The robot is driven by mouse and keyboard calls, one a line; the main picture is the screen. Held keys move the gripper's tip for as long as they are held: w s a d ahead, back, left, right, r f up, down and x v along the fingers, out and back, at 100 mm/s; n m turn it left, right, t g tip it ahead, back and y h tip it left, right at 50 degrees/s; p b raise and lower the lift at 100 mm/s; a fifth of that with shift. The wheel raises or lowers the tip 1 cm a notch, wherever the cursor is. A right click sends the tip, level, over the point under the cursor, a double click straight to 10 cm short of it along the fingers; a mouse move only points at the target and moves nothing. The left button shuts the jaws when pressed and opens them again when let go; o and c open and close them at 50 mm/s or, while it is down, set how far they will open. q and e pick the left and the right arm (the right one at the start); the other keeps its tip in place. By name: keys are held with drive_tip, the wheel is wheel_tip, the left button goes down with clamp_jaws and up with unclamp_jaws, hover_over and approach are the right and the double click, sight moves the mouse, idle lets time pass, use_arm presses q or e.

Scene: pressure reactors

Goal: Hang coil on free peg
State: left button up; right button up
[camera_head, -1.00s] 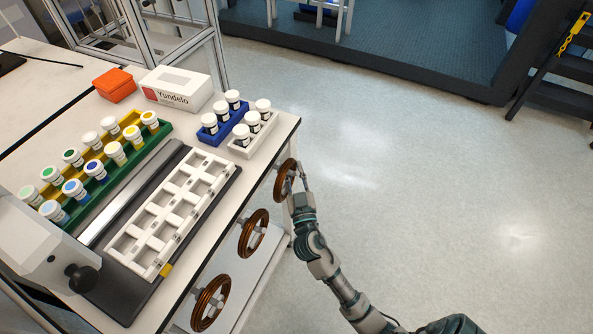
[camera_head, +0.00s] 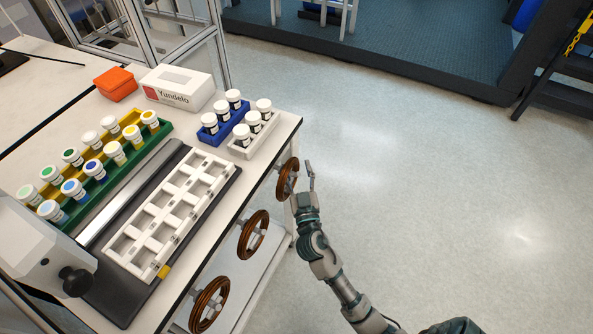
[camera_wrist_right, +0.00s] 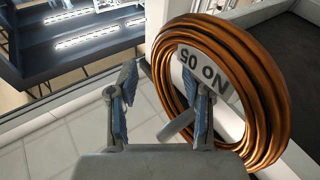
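A copper-brown coil (camera_head: 288,179) hangs at the far end of the table's right side. In the right wrist view the coil (camera_wrist_right: 262,90) fills the right side, with a pale label of upside-down lettering behind its opening. A light grey peg (camera_wrist_right: 178,125) shows at the coil's opening. My right gripper (camera_head: 303,178) is beside this coil. In the wrist view its fingers (camera_wrist_right: 162,103) are spread with nothing held between them; the right finger overlaps the coil's opening. Two more coils hang nearer, a middle one (camera_head: 253,234) and a near one (camera_head: 209,304). My left gripper is out of view.
The table (camera_head: 262,160) holds a white rack (camera_head: 160,238), bottles in yellow and green racks, a blue tray (camera_head: 209,137) and white tray of bottles, a white box (camera_head: 177,88) and an orange box (camera_head: 115,84). The floor (camera_head: 430,190) to the right is open.

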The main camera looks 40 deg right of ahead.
drive_tip(key=shift+d+f, duration=0.1)
drive_tip(key=shift+d, duration=0.05)
drive_tip(key=shift+s+f, duration=0.15)
drive_tip(key=shift+s, duration=0.15)
drive_tip(key=v, duration=1.1)
drive_tip(key=shift+s+a+f, duration=0.1)
drive_tip(key=shift+s+a, duration=0.05)
drive_tip(key=shift+a, duration=0.1)
